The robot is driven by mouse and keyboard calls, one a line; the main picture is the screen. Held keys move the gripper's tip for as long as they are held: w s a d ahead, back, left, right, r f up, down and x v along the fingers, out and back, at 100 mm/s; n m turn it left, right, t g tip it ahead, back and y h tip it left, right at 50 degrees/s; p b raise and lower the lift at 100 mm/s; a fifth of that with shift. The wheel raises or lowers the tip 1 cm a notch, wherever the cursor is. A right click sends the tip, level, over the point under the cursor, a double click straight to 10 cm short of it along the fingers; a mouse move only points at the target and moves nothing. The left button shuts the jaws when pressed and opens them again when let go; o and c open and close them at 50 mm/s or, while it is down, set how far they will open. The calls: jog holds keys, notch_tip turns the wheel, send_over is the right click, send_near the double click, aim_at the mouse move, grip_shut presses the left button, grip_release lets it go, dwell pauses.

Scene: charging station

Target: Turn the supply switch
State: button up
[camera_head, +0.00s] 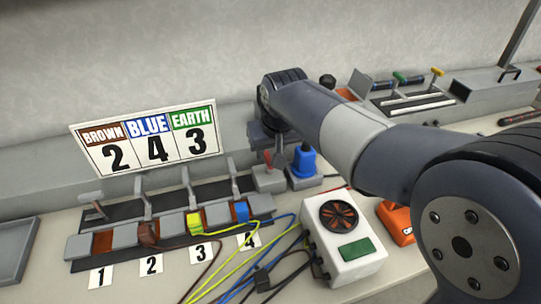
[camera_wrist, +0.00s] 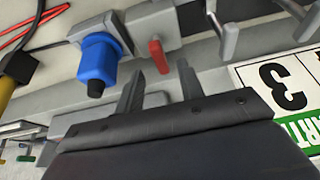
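A small red lever (camera_wrist: 160,56) stands on a grey switch box (camera_wrist: 150,22) in the wrist view. It looks like the supply switch. In the head view the red lever (camera_head: 267,159) shows beside the blue plug (camera_head: 304,160). The plug also shows in the wrist view (camera_wrist: 98,65), left of the lever. My gripper (camera_wrist: 160,72) has its two fingers apart with nothing held between them. The red lever lies just beyond the fingertips, roughly in line with the gap, with no clear contact. In the head view my gripper (camera_head: 276,143) is partly hidden by its own wrist.
A sign (camera_head: 147,140) reads brown 2, blue 4, earth 3. Below it is a terminal block (camera_head: 125,238) with upright levers and coloured wires. A white box with a fan (camera_head: 345,250) stands at the front. Rails with coloured handles (camera_head: 410,100) lie behind my arm.

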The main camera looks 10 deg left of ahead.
aim_at(269, 159)
jog(key=shift+x, duration=1.65)
grip_shut()
